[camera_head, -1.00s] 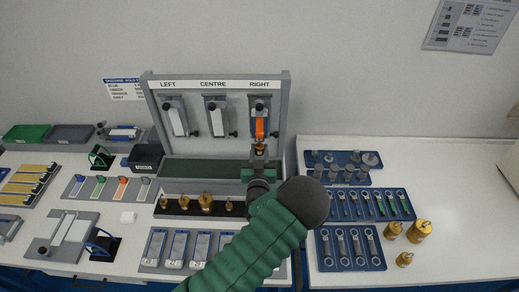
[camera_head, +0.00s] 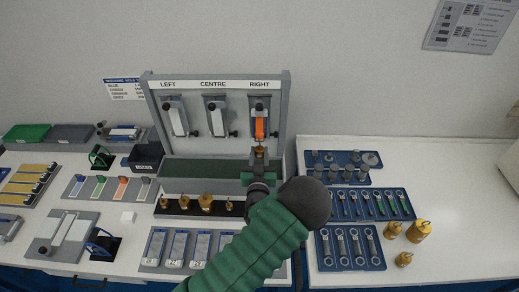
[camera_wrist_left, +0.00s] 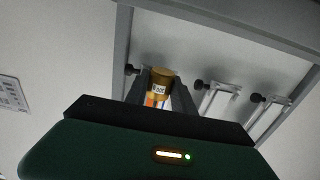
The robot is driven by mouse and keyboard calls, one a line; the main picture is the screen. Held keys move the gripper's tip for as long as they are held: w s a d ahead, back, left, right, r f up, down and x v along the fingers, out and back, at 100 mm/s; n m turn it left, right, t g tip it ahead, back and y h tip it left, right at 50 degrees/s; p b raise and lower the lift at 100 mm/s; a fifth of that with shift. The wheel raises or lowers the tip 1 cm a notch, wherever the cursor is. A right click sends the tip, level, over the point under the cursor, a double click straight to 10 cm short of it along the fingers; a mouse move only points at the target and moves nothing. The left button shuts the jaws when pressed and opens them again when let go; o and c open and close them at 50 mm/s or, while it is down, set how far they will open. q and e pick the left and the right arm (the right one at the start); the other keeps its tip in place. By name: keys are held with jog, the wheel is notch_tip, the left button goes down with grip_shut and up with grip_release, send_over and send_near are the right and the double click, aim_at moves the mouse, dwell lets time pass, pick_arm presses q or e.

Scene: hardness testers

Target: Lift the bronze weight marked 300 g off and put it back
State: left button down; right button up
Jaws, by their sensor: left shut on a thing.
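The bronze weight (camera_head: 260,150) is at the lower end of the orange strip (camera_head: 260,128) in the station labelled RIGHT. In the left wrist view the weight (camera_wrist_left: 160,84) shows a small white label, too small to read surely, between the two fingers, with orange seen below it. My left gripper (camera_head: 259,157) is shut on this weight in front of the grey stand. Whether the weight touches its hanger is hidden. My right gripper is not in view.
The grey stand (camera_head: 286,112) also has LEFT and CENTRE stations. A dark rack (camera_head: 178,207) with several brass weights stands below it. Loose brass weights (camera_head: 419,231) are on the right table. Clear table lies at the far right.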

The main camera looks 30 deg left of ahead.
aim_at(259, 155)
pick_arm(q)
jog(key=shift+s, duration=0.1)
jog(key=shift+v, duration=1.9)
jog(key=shift+r, duration=0.2)
jog(key=s+d+f+m+t+h, duration=0.1)
jog(key=s+d+m+h, duration=0.5)
jog(key=d, duration=0.9)
jog(key=t+h, duration=0.1)
jog(key=h, duration=0.2)
jog(key=shift+d+f+t+h, duration=0.15)
jog(key=shift+d+t+h, duration=0.15)
jog(key=shift+t, duration=0.1)
jog(key=shift+s+a, duration=0.15)
jog(key=shift+a, duration=0.1)
jog(key=shift+d+f, duration=0.15)
jog(key=shift+d, duration=0.05)
